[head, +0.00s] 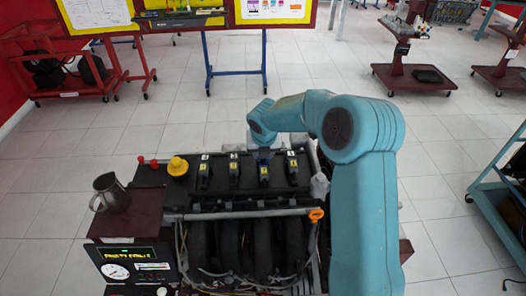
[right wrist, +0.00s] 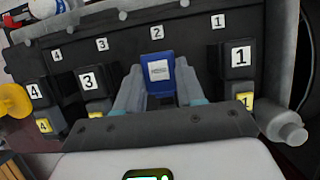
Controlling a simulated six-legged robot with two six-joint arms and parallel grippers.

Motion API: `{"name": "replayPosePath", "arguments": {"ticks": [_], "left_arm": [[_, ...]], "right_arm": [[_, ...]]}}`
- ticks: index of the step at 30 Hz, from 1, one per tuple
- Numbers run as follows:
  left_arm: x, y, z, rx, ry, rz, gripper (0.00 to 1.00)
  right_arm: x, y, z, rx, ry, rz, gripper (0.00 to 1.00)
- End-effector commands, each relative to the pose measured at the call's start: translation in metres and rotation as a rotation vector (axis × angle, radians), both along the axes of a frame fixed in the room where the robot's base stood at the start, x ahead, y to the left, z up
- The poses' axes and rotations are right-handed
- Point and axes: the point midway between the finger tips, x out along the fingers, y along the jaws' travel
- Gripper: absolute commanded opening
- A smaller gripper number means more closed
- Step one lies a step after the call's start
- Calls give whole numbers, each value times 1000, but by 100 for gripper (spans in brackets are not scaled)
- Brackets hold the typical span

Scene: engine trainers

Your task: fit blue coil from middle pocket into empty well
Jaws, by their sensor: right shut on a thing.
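The blue coil (right wrist: 158,72) is between the two fingers of my right gripper (right wrist: 158,84), which is shut on it. It stands in line with the black coils, at the place labelled 2 on the engine cover. The black coil 3 (right wrist: 88,82) is to its left and the black coil 1 (right wrist: 239,58) to its right. In the head view the blue coil (head: 264,156) shows as a small blue patch below my right wrist. The well is hidden under the coil and fingers, so I cannot tell how deep it sits. My left gripper is not in view.
Black coil 4 (right wrist: 37,93) stands at the left of the row. A yellow cap (head: 178,166) is on the engine's left, and a metal mug (head: 111,193) stands on the brown stand. Wheeled stands are farther back, with open floor between.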

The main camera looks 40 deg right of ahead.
Motion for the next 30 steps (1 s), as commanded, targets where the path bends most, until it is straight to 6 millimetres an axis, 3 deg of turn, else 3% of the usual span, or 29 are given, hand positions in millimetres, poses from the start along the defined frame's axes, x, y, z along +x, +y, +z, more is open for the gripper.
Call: {"name": "replayPosePath", "arguments": {"ticks": [13, 14, 16, 22, 23, 24, 30], "left_arm": [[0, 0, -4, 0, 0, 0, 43], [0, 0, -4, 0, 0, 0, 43], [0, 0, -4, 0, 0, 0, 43], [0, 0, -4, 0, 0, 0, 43], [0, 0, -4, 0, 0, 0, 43], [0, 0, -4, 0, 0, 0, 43], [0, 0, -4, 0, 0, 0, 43]], "right_arm": [[1, 0, -7, -1, -1, 0, 2], [1, 0, -7, -1, -1, 0, 44], [1, 0, -7, 0, -1, 0, 67], [0, 0, -7, -1, -1, 0, 68], [0, 0, -8, 0, 0, 0, 71], [0, 0, -8, 0, 0, 0, 84], [0, 0, -8, 0, 0, 0, 85]]}}
